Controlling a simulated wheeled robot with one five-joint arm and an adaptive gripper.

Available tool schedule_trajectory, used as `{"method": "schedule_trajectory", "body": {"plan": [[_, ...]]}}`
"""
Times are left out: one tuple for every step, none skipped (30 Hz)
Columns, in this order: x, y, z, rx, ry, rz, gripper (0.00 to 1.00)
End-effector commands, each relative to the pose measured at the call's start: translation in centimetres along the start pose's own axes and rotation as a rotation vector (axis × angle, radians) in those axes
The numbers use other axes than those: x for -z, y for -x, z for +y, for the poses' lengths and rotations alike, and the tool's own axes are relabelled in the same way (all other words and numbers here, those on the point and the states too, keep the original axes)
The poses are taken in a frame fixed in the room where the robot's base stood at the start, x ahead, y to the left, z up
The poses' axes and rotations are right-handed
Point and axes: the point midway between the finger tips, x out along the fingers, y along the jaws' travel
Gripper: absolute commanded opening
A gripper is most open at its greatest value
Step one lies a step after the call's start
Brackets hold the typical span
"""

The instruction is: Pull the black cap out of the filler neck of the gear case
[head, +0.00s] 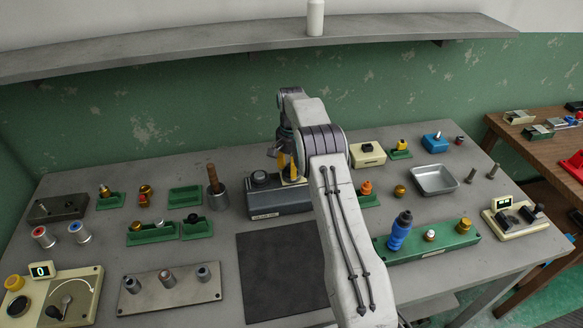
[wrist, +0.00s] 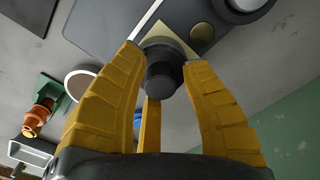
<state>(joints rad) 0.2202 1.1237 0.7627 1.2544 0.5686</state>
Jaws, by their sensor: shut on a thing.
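The gear case (head: 282,207) is a dark grey box at the back middle of the bench, left of my arm. It has a round black part on its top left and a pale plate on top; it fills the upper part of the wrist view (wrist: 110,25). My gripper (head: 287,166) points down over its right end, with yellow fingers. In the wrist view the fingers (wrist: 163,68) are closed around the black cap (wrist: 162,80). A wider dark collar shows behind the cap, by the pale plate. I cannot tell whether the cap is clear of the neck.
A wooden-handled tool in a grey cup (head: 217,195) stands left of the case. A cream box (head: 367,155) and green holders (head: 399,154) stand to its right. A dark mat (head: 281,275) lies bare in front. A shelf (head: 200,50) runs along the wall above.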

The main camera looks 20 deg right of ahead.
Motion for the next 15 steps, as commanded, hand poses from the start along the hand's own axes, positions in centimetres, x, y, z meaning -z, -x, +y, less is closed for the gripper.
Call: {"method": "schedule_trajectory", "body": {"plan": [[-0.16,-0.17,0.05,-0.004,0.001,-0.006,0.0],[-0.16,-0.15,0.06,-0.004,0.001,-0.006,0.0],[-0.16,-0.12,0.06,-0.004,0.001,-0.006,0.0],[-0.17,-0.1,0.06,-0.004,0.001,-0.006,0.0],[-0.17,-0.07,0.06,-0.004,0.001,-0.007,0.0],[-0.17,-0.03,0.06,-0.004,0.001,-0.007,0.0],[-0.17,0.0,0.07,-0.004,0.001,-0.007,0.0],[-0.17,0.03,0.07,-0.004,0.001,-0.007,0.0],[-0.17,0.08,0.06,-0.004,0.001,-0.006,0.0],[-0.16,0.12,0.06,-0.004,0.001,-0.006,0.0],[-0.16,0.17,0.06,-0.004,0.001,-0.006,0.0],[-0.16,0.22,0.06,-0.004,0.001,-0.006,0.0],[-0.16,0.27,0.06,-0.004,0.001,-0.006,0.0],[-0.15,0.32,0.06,-0.004,0.001,-0.006,0.0],[-0.15,0.38,0.05,-0.004,0.001,-0.006,0.0]]}}
